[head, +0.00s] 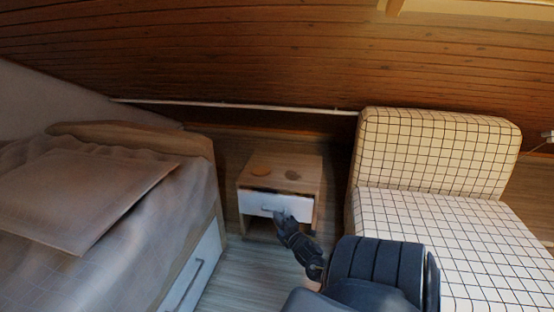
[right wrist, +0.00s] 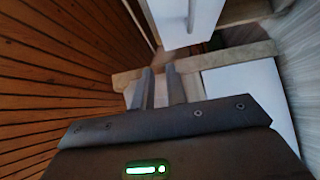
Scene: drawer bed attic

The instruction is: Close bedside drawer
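The bedside table (head: 308,172) is a small wooden cabinet between the bed and the checkered seat in the head view. Its white drawer (head: 264,203) stands a little out, with a dark gap along its top edge. My right gripper (head: 279,214) is at the lower middle of the drawer front; I cannot tell whether it touches. In the right wrist view the two fingers of the right gripper (right wrist: 158,72) are apart, with nothing seen held between them. My left gripper is not in view.
The bed (head: 100,205) with a white, handled drawer (head: 196,275) below it stands at the left. The checkered seat (head: 440,155) is close on the right. Two small round items lie on the bedside table top. Bare floor (head: 240,268) shows in front of the table.

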